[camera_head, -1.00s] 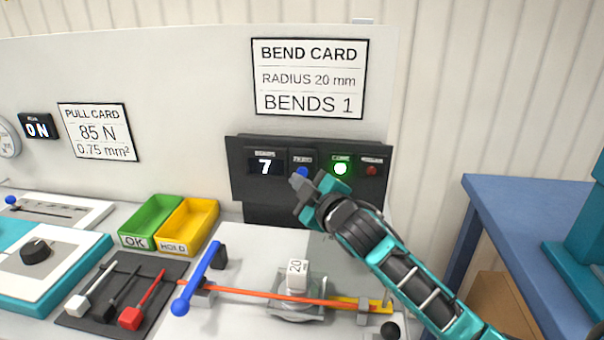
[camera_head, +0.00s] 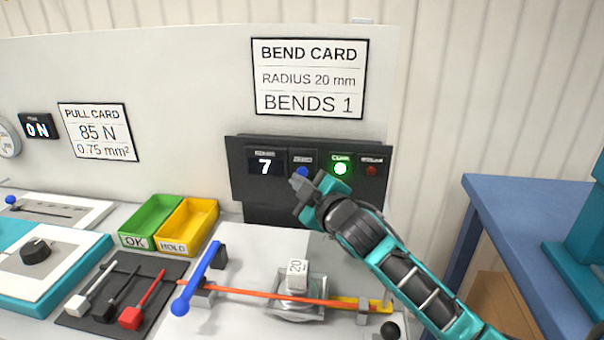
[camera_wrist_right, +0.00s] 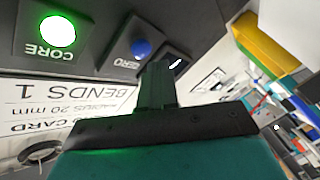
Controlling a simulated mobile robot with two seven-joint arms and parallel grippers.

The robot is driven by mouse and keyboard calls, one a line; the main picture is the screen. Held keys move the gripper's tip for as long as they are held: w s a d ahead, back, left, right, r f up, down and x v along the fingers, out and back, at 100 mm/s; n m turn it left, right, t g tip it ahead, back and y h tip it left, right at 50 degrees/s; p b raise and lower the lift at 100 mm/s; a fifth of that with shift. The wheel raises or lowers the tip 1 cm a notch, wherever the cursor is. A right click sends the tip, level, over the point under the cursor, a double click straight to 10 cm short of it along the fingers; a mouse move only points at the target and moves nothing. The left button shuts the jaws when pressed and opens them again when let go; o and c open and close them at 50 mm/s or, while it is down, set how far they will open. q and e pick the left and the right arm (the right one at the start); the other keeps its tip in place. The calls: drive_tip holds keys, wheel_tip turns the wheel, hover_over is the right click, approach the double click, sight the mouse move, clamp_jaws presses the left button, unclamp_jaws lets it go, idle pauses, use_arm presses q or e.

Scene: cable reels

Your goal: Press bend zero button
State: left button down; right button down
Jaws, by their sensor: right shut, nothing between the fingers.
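My left gripper is not in view.
A red lamp (camera_head: 371,170) is at the panel's right. Below stands the bending fixture with a blue-handled lever (camera_head: 200,277) and an orange wire (camera_head: 255,294). Green (camera_head: 133,241) and yellow (camera_head: 172,247) bins are at the left. A blue table (camera_head: 520,195) is at the right.

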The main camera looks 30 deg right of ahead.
drive_tip(key=shift+w, duration=0.1)
idle(0.5)
drive_tip(key=shift+w+d, duration=0.25)
drive_tip(key=shift+w+d+p, duration=0.25)
drive_tip(key=shift+w+p, duration=0.1)
drive_tip(key=shift+p, duration=0.05)
idle(0.7)
drive_tip(key=shift+s+a, duration=0.1)
drive_tip(key=shift+s, duration=0.05)
drive_tip(key=shift+s+a+p, duration=0.4)
drive_tip(key=shift+s, duration=0.15)
drive_tip(key=s+a, duration=0.1)
drive_tip(key=s, duration=0.1)
drive_tip(key=s+a+p, duration=0.1)
drive_tip(key=s+a, duration=0.1)
idle(0.6)
